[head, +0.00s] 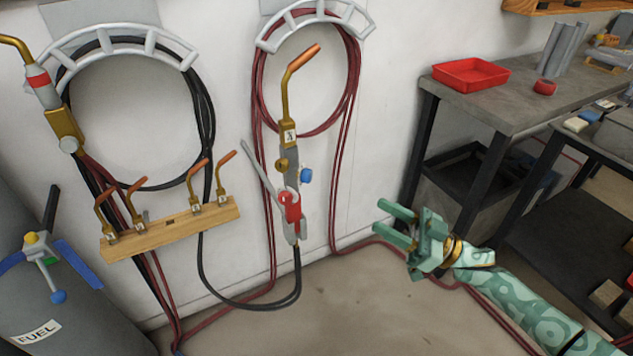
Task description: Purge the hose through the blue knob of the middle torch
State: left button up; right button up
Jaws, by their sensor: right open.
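The middle torch (291,160) hangs upright against the wall, with a copper tip, a grey body and a red part low on its handle. Its blue knob (306,176) sticks out on the right side of the body, and a brass knob (282,164) sits on the left side. A dark red hose (355,90) is coiled on the rack above and behind it. My right gripper (388,222) is open and empty, to the right of and lower than the blue knob, its fingers pointing left. It is apart from the torch. My left gripper is not in view.
Another torch (62,125) hangs at the left. A wooden holder (170,228) bears several copper tips. A grey fuel cylinder (90,310) stands lower left. A workbench (520,105) with a red tray (470,74) stands right. Wall and floor between torch and gripper look clear except for hoses.

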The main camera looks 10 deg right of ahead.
aim_at(305, 176)
jog(key=b+x, duration=0.1)
jog(key=x, duration=1.4)
jog(key=shift+a, duration=0.25)
jog(key=shift+w, duration=0.15)
jog(key=c, duration=1)
